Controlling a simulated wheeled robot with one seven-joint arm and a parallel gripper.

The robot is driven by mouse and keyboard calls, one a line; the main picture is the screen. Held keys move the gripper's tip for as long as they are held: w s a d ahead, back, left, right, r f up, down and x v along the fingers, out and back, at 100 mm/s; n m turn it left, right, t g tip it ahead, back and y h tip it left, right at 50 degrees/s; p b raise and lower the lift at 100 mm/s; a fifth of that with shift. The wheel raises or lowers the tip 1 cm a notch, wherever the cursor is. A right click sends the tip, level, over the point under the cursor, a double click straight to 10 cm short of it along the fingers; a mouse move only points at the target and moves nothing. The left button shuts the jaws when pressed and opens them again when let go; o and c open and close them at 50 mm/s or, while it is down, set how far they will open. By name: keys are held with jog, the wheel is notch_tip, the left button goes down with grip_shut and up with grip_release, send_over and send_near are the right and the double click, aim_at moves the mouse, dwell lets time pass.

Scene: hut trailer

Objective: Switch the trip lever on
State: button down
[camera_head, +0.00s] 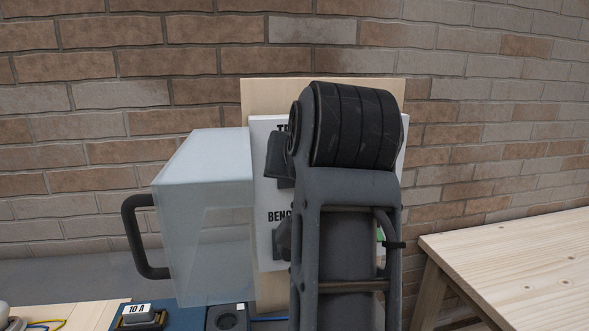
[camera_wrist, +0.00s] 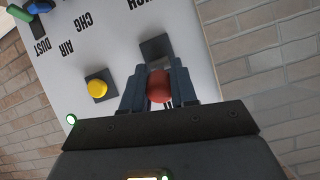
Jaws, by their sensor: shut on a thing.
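A white control panel (camera_head: 263,190) on a wooden backboard is mostly covered by my arm in the camera_head view. It carries a label starting "TR" at the top and one starting "BENC" lower down, each with a dark block beneath. In the camera_wrist view the panel (camera_wrist: 120,60) appears upside down. My gripper (camera_wrist: 160,78) is shut on a red ball knob (camera_wrist: 160,87) in front of a dark square base (camera_wrist: 155,48). A label ending "NCH" is beyond that base. The trip lever's own label cannot be read there. My gripper's fingers are hidden in the camera_head view.
A clear box-like cover (camera_head: 205,220) with a dark handle (camera_head: 135,238) stands out at the panel's left. A yellow knob (camera_wrist: 97,88), blue knob (camera_wrist: 40,6) and green knob (camera_wrist: 18,12) are on the panel. A wooden table (camera_head: 520,255) is right.

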dwell(0.4)
jog(key=c, duration=0.9)
grip_release()
jog(key=shift+b+v, duration=0.7)
jog(key=shift+v, duration=3.15)
